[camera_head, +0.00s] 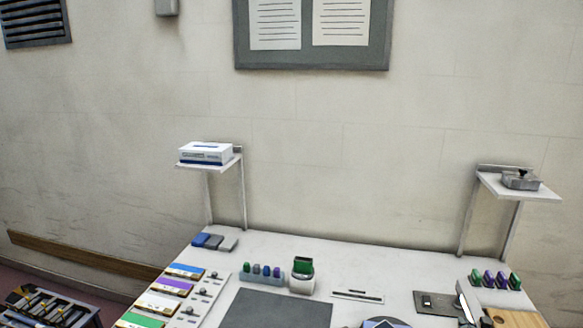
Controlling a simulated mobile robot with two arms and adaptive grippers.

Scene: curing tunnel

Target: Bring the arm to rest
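Neither of my grippers shows in the head view, and no arm can be made out. The white worktable (330,250) stands against the wall in the lower middle of the picture. Its near part is cut off by the bottom edge.
A dark grey mat (275,310) lies on the table, with a green-topped container (302,276) behind it. Raised shelves hold a white-blue box (206,153) and a grey metal item (521,180). Coloured cards (172,288) lie left. A dark bin (50,308) stands left of the table.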

